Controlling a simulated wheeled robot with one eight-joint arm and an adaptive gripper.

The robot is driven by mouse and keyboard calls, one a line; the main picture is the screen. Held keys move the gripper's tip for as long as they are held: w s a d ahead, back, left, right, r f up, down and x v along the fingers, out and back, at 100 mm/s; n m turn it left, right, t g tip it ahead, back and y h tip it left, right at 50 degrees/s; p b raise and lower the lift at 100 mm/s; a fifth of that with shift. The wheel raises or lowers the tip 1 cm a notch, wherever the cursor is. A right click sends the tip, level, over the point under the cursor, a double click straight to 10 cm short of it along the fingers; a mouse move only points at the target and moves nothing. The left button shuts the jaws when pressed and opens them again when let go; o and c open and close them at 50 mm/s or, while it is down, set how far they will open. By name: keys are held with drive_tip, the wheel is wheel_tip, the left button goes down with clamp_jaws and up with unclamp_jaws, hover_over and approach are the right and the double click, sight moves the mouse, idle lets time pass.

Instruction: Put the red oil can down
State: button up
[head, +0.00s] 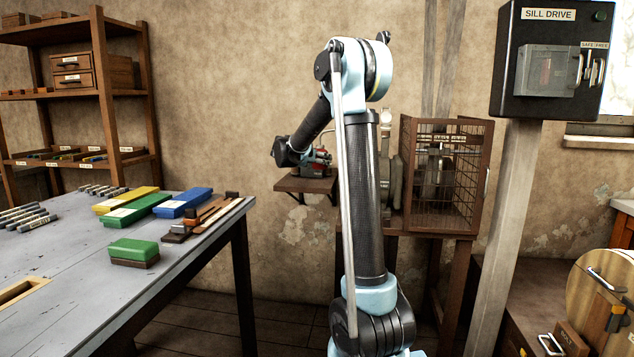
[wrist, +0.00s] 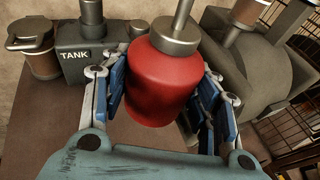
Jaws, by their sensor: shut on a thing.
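The red oil can (wrist: 164,82) fills the middle of the wrist view, with a grey collar and a thin spout pointing up in the picture. My gripper (wrist: 160,95) is shut on it, with blue finger pads on both sides of its body. In the head view my gripper (head: 309,158) is small and far off, over a small wooden wall shelf (head: 303,186). Part of the can's red shows there, partly covered by my arm. I cannot tell whether the can's base touches the shelf or hangs just above it.
A dark box marked TANK (wrist: 88,54) and a brown lidded pot (wrist: 35,48) stand left of the can. A grey rounded machine part (wrist: 252,70) is close on the right. A wire cage (head: 440,175) stands right of my arm. The workbench (head: 60,270) is at left.

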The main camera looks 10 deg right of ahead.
drive_tip(key=shift+a+f, duration=0.2)
drive_tip(key=shift+f, duration=3.4)
drive_tip(key=o, duration=1.3)
drive_tip(key=shift+s, duration=0.1)
